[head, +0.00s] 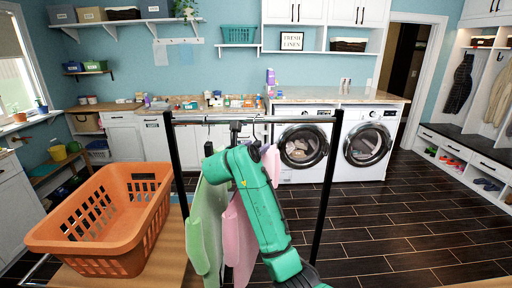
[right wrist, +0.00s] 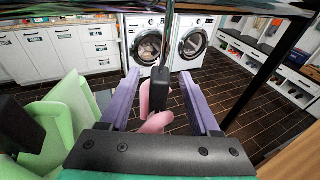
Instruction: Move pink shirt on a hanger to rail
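A black hanger piece (right wrist: 160,92) with a thin stem rises above the pink cloth. My right gripper (right wrist: 162,100) has its two purple fingers spread on either side of this piece, with gaps showing on both sides. In the head view the gripper is mostly hidden by my arm, just below the rail. My left gripper is not in view.
A light green shirt (head: 207,230) hangs just left of the pink one. An orange basket (head: 105,225) stands on a wooden surface at the left. Black posts (head: 327,185) bound the rack. Two washing machines (head: 368,145) stand behind, with dark floor free to the right.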

